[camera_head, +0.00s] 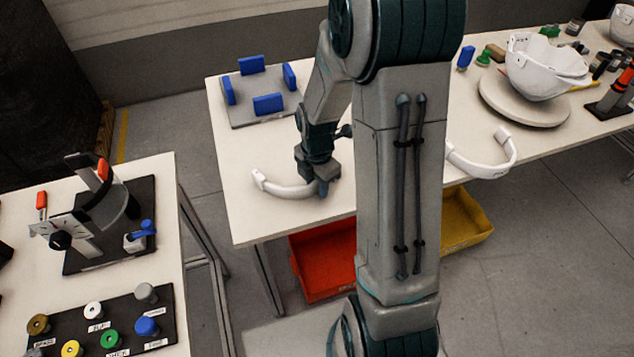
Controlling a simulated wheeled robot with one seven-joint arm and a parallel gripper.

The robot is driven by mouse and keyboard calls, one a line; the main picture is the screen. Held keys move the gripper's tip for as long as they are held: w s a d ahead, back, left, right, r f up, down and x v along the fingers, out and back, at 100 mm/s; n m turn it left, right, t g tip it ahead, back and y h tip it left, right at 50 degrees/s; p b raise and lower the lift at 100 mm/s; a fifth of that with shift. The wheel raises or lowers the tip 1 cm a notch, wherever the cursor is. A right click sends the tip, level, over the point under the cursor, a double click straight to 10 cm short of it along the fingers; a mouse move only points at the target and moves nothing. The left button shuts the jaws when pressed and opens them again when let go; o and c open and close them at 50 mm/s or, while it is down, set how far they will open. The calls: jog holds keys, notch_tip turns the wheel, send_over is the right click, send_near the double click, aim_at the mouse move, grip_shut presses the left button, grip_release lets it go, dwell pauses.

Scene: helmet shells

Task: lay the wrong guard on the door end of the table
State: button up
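A white curved guard (285,190) is at the left end of the long white table (235,207), low at or just above its top. My gripper (322,187) points down at the right end of this guard and overlaps it in view. The fingertips are small and partly hidden, so I cannot tell whether they are closed on it. A second white curved guard (490,163) lies further right on the table, its left part hidden behind my arm. A white helmet shell (543,68) rests on a round beige stand (520,106).
A grey plate with blue blocks (267,104) stands behind my gripper. Red (322,266) and yellow (466,222) bins sit below the table. A second table (165,172) at left holds a gauge device (100,210) and a panel of coloured knobs (105,335). Small parts crowd the far right.

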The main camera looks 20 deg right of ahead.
jog(key=shift+r, duration=0.15)
notch_tip(320, 180, up, 11)
jog(key=s+a+r+m+t, duration=0.1)
jog(key=s+r+m, duration=0.3)
jog(key=s+m, duration=0.3)
jog(key=s+a+r+m+t, duration=0.1)
jog(key=s+r+m, duration=0.3)
jog(key=m, duration=1.1)
jog(key=shift+s+a+m+t+p, duration=0.3)
jog(key=shift+s+t+p, duration=0.15)
jog(key=shift+s, duration=1.4)
jog(key=shift+d, duration=0.1)
